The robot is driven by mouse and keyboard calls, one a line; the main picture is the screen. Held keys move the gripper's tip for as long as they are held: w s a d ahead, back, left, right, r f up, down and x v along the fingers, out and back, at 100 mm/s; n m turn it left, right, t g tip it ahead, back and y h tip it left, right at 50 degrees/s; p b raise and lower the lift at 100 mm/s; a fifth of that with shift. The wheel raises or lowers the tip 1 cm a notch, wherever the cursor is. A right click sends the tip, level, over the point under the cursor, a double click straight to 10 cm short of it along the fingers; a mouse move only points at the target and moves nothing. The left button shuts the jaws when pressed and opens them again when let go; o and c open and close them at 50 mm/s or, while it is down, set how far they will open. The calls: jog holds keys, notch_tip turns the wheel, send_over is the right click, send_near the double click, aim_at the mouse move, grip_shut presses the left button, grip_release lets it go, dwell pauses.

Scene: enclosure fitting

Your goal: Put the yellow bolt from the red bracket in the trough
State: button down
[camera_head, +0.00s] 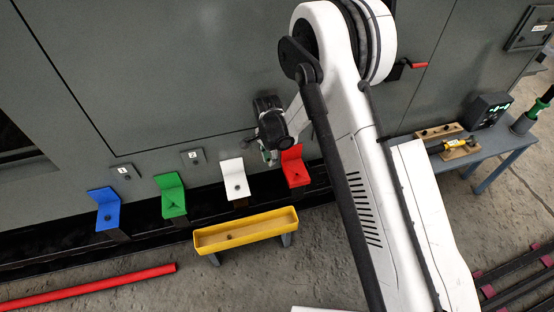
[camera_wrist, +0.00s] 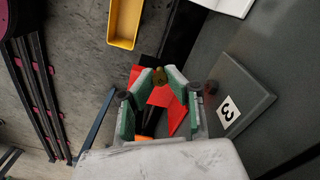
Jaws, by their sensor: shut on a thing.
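The red bracket (camera_head: 296,168) is the rightmost of a row of brackets along the grey enclosure; it also shows in the wrist view (camera_wrist: 176,117). My gripper (camera_head: 269,157) is in front of the enclosure, just left of the red bracket's upper part. In the wrist view its green-padded fingertips (camera_wrist: 160,76) are closed on a small dark-yellow bolt (camera_wrist: 160,75), with the red bracket behind. I cannot tell whether the bolt is clear of the bracket. The yellow trough (camera_head: 240,238) stands below the white and red brackets and shows at the wrist view's top (camera_wrist: 124,43).
Blue (camera_head: 107,205), green (camera_head: 172,193) and white (camera_head: 233,173) brackets stand to the left. A small dark piece (camera_head: 229,236) lies in the trough. A red bar (camera_head: 90,287) lies on the floor. A side table (camera_head: 490,150) with tools is at the right.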

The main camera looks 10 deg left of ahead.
aim_at(269, 160)
jog(key=shift+r, duration=1.5)
